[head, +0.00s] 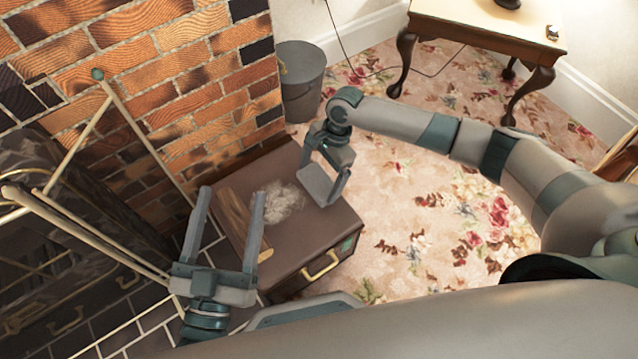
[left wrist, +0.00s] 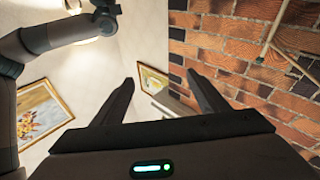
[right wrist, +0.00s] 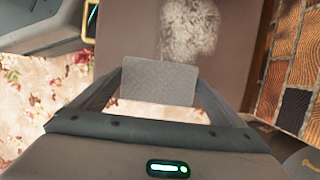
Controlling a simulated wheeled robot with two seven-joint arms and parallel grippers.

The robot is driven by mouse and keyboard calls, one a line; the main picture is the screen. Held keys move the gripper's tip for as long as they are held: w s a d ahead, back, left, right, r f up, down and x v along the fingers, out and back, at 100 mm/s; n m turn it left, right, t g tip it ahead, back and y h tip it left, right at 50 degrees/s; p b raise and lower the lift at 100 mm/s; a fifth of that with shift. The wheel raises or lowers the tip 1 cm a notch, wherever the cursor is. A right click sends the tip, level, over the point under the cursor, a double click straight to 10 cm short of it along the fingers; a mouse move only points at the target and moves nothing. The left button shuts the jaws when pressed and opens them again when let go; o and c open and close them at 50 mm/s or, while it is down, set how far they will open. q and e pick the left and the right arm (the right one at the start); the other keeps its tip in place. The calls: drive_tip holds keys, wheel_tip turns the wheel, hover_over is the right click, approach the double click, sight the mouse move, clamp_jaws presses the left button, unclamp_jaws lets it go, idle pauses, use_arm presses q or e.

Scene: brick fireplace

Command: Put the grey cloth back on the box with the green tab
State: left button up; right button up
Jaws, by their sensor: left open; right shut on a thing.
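The grey cloth (head: 318,187) is a small flat rectangle between the fingers of my right gripper (head: 322,178). It also shows in the right wrist view (right wrist: 158,84), gripped at both sides. The brown box (head: 325,222) sits on the floor by the brick wall, with a green tab (head: 347,245) and a brass handle (head: 321,266) on its front. In the head view the cloth overlaps the box's right part; its exact height above the lid is unclear. My left gripper (head: 231,192) is open and empty, its fingers overlapping the box's left side in view.
A pale dusty patch (head: 284,203) and a wooden piece (head: 232,212) are on the box top. Fire tools (head: 85,240) stand at the left by the fireplace. A grey bucket (head: 300,85) and a wooden table (head: 490,25) are behind. Flowered carpet (head: 420,220) is free at the right.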

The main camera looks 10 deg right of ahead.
sight(321, 179)
wheel_tip(321, 179, down, 3)
drive_tip(key=shift+f+b, duration=0.2)
drive_tip(key=shift+b, duration=0.55)
drive_tip(key=shift+f, duration=0.3)
use_arm(q)
drive_tip(key=s+r+t+h, duration=0.1)
drive_tip(key=s+r+t, duration=0.2)
drive_tip(key=r, duration=0.2)
use_arm(e)
drive_tip(key=o, duration=0.7)
drive_tip(key=shift+f, duration=0.1)
use_arm(q)
drive_tip(key=shift+w+f, duration=0.1)
drive_tip(key=shift+f, duration=0.05)
